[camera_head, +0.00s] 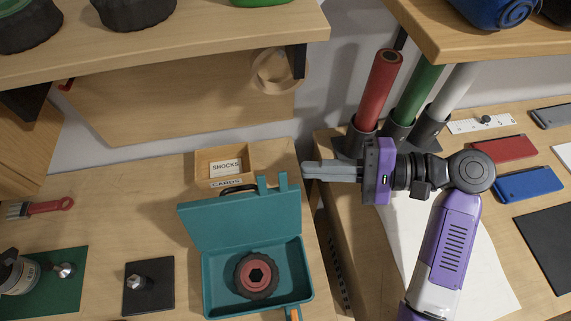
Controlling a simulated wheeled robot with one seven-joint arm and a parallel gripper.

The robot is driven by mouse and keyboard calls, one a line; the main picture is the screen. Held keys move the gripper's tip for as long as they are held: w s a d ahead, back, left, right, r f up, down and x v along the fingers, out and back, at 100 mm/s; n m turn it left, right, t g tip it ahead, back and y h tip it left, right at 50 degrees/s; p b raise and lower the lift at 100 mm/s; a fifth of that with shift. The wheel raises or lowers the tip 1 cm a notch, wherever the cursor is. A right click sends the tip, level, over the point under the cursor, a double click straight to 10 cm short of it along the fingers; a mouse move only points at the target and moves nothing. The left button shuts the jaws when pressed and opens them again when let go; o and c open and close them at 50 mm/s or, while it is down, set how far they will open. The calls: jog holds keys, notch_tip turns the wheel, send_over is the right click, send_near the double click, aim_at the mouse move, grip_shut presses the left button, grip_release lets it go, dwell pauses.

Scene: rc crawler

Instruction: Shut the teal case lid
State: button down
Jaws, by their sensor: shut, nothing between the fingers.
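The teal case (308,274) stands open on the wooden bench. Its lid (240,219) is raised at the back and leans away to the rear. A black wheel with a red hub (257,275) lies inside the case. An orange latch (293,313) shows at the case's front edge, cut off by the frame. My gripper (306,171) is shut and empty. It points left, with its fingertips just right of the lid's upper right corner. I cannot tell whether the fingertips touch the lid.
A small wooden bin labelled SHOCKS (239,152) stands behind the lid. Red (379,90), green and white tubes stand upright behind my arm. A shelf (160,50) overhangs the bench. A dark pad with a metal part (160,297) lies left of the case.

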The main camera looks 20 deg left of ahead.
aim_at(242, 204)
jog(key=s+a+p, duration=0.2)
jog(key=s+a, duration=0.3)
jog(key=a, duration=0.2)
jog(key=shift+a+r, duration=0.15)
jog(key=shift+a, duration=0.1)
jog(key=shift+s, duration=0.2)
dwell(0.4)
